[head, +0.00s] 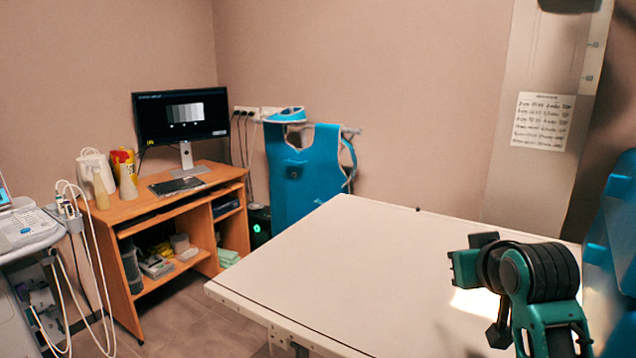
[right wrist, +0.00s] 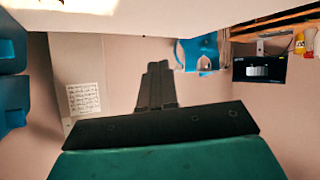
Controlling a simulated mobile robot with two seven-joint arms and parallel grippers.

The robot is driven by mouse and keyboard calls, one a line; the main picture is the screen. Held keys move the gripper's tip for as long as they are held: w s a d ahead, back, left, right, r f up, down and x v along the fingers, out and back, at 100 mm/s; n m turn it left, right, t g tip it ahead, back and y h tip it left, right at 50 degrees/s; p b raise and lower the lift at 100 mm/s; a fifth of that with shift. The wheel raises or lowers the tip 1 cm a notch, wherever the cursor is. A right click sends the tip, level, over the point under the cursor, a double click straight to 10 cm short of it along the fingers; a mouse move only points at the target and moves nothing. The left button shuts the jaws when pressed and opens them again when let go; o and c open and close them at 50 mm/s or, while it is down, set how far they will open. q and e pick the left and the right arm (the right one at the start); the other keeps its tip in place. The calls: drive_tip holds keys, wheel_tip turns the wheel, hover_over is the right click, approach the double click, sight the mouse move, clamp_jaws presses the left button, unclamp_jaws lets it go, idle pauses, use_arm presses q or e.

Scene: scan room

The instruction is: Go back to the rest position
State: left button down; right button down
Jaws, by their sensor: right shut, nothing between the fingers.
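My right arm shows at the bottom right of the head view, with its green and black wrist (head: 540,272) above the white table. My right gripper (right wrist: 157,66) shows in the right wrist view as two dark fingers pressed together, with nothing between them. In the head view I cannot make out its fingertips clearly. My left gripper is in neither view.
The white table (head: 330,245) is bare. An orange desk (head: 172,200) with a monitor (head: 181,115) stands at the left. A blue apron (head: 300,175) hangs on the back wall. A medical machine (head: 25,235) stands at the far left. Blue padding (head: 615,240) is at the right edge.

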drive_tip(key=s+a+f+g, duration=0.2)
drive_tip(key=s+f+g, duration=0.2)
drive_tip(key=s+f, duration=1.1)
drive_tip(key=s+a+f+n+g, duration=0.15)
drive_tip(key=s+f, duration=0.25)
drive_tip(key=s, duration=0.4)
drive_tip(key=s+f+m+g, duration=0.1)
drive_tip(key=s+f+g, duration=0.2)
drive_tip(key=s+f, duration=0.35)
drive_tip(key=w+a+f+n+t+y, duration=0.1)
drive_tip(key=w+a+f+t+y, duration=0.1)
drive_tip(key=w+f+t, duration=0.3)
drive_tip(key=shift+w+a+f+t+y, duration=0.35)
drive_tip(key=shift+f+t, duration=0.55)
drive_tip(key=shift+t, duration=0.25)
